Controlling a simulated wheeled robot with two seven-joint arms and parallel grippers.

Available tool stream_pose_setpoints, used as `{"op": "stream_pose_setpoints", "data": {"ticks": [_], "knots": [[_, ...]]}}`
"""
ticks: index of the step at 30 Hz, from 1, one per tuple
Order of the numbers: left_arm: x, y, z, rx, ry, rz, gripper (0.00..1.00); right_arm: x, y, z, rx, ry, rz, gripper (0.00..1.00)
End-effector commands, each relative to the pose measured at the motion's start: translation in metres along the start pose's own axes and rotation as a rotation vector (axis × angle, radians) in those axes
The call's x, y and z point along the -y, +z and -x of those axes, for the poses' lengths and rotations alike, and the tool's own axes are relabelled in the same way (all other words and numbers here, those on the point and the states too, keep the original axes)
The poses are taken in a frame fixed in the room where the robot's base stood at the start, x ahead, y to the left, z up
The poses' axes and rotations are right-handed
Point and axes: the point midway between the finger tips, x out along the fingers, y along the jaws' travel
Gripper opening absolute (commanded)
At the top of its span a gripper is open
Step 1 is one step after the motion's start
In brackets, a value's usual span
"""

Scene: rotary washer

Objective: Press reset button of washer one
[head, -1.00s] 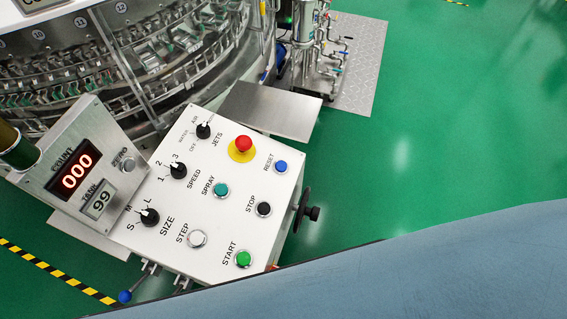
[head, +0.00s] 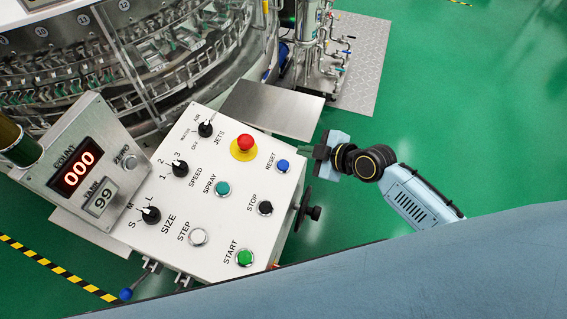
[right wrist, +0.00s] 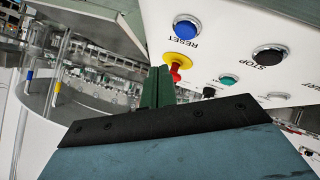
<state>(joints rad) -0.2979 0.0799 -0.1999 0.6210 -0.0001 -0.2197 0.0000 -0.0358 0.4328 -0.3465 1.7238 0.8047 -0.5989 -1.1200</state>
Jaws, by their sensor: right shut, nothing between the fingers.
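The blue RESET button (head: 282,166) is at the right edge of the white control panel (head: 215,250) in the head view. It also shows in the right wrist view (right wrist: 186,27), above the fingers. My right gripper (head: 303,151) is shut and empty, just right of the panel's upper right edge, a little up and right of the button. Its green fingers (right wrist: 158,88) show in the right wrist view, below and left of the button and apart from it. My left gripper is not in view.
A red emergency knob (head: 244,142) on a yellow disc is left of RESET. The black STOP button (head: 265,208) and green START button (head: 244,258) are lower. A black handwheel (head: 310,212) juts from the panel's right side. Green floor is open to the right.

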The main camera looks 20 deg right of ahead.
Motion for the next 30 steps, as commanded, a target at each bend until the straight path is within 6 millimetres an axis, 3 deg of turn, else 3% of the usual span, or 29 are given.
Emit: {"op": "stream_pose_setpoints", "data": {"ticks": [3, 8, 20, 30], "knots": [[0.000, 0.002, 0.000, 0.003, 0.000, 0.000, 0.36, -0.010, -0.028, 0.008, -0.059, -0.004, 0.076, 0.00], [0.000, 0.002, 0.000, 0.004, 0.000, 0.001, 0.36, -0.012, -0.038, 0.011, -0.082, -0.008, 0.104, 0.00], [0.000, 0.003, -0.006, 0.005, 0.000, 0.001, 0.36, -0.008, -0.033, 0.006, -0.080, -0.006, 0.100, 0.00], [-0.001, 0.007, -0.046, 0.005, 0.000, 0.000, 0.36, 0.014, -0.008, -0.029, -0.079, -0.005, 0.098, 0.00]]}}
